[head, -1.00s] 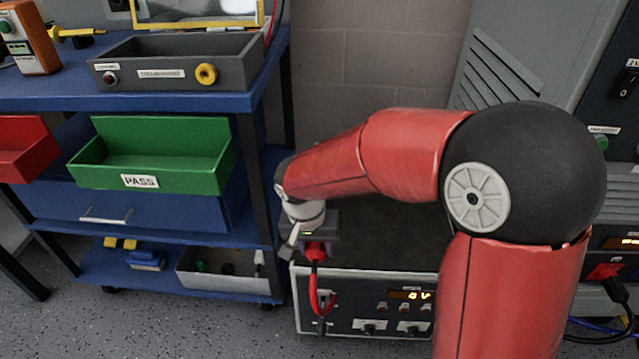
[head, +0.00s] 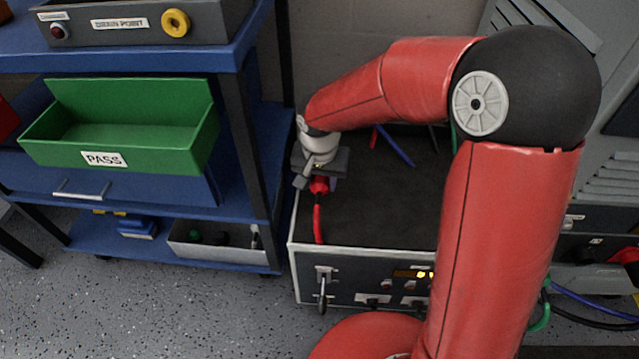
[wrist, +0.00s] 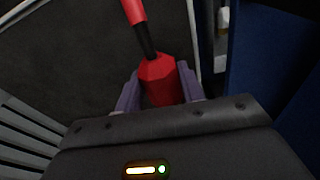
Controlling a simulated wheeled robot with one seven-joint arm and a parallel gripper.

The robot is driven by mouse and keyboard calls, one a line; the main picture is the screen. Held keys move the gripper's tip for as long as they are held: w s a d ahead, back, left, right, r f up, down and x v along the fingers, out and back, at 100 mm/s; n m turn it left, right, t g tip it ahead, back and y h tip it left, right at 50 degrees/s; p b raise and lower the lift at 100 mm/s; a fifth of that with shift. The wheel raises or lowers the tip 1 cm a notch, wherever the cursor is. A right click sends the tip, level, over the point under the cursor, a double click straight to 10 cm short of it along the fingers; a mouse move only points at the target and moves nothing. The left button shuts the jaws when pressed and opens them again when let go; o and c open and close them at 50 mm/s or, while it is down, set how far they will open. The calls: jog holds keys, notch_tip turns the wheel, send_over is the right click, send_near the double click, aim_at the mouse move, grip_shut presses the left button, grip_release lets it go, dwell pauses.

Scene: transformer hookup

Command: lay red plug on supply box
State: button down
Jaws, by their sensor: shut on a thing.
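The red plug (head: 319,186) is held in my gripper (head: 321,172) near the left side of the supply box. In the wrist view the red plug (wrist: 160,80) sits between the two greyish-purple fingers, with its red and black cable running away from it. My gripper is shut on the plug. The supply box (head: 385,215) has a dark flat top, a pale rim and a front panel with a lit display. The plug appears over the left part of the top; whether it touches the surface I cannot tell. The red cable (head: 318,220) runs toward the front edge.
A blue cart (head: 262,190) with a green PASS bin (head: 150,140) and a grey lower tray (head: 215,240) stands close on the left. Red, blue and green leads (head: 395,147) lie at the back of the box top. The middle of the top looks clear.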

jog(key=f+b, duration=0.1)
jog(key=w+f+b, duration=0.1)
jog(key=f, duration=0.1)
jog(key=shift+f, duration=0.1)
jog(key=shift+f+b, duration=0.95)
jog(key=c, duration=0.8)
grip_release()
jog(key=r, duration=0.5)
jog(key=r+p, duration=0.1)
jog(key=r, duration=0.1)
jog(key=shift+s+r, duration=0.15)
jog(key=shift+s, duration=0.2)
jog(key=shift+s+r, duration=0.1)
jog(key=shift+r, duration=0.15)
